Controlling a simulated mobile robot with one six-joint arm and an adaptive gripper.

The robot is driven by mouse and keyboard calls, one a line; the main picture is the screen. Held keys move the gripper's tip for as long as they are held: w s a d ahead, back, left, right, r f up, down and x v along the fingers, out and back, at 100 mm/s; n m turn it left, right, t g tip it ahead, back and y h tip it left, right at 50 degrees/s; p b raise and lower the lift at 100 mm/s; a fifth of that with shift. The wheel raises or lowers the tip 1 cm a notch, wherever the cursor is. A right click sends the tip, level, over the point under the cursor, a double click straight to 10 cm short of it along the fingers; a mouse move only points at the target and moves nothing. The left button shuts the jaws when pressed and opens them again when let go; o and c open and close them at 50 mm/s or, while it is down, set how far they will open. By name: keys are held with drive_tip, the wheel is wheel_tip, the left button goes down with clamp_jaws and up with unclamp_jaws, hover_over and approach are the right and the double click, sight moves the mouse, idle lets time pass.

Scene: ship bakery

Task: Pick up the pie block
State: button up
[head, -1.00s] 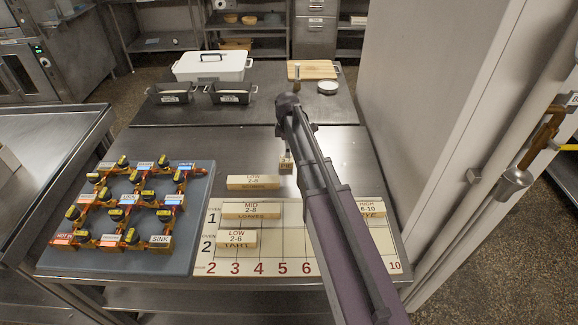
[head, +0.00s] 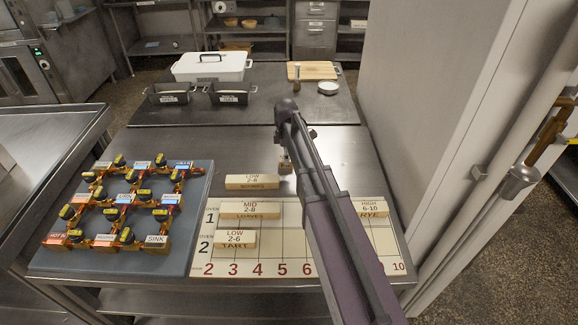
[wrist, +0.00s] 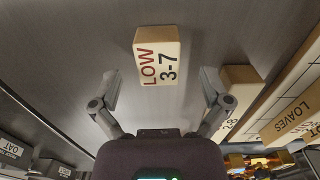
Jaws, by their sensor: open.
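A small wooden block with a white face reading LOW 3-7 (wrist: 158,66) lies on the steel table in the wrist view, ahead of my gripper (wrist: 158,97). No pie name can be read on it. My gripper is open, with its two fingers apart and nothing between the tips; the block sits just beyond them.
The numbered oven board (head: 270,267) in front bears loaves (head: 250,208), tart (head: 235,239) and rye (head: 370,208) blocks. A valve panel (head: 190,225) stands left; tins (head: 168,94) and a white dish (head: 212,68) behind.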

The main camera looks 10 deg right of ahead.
drive_tip(key=shift+f+b, duration=0.8)
drive_tip(key=shift+f, duration=0.3)
drive_tip(key=c, duration=1.2)
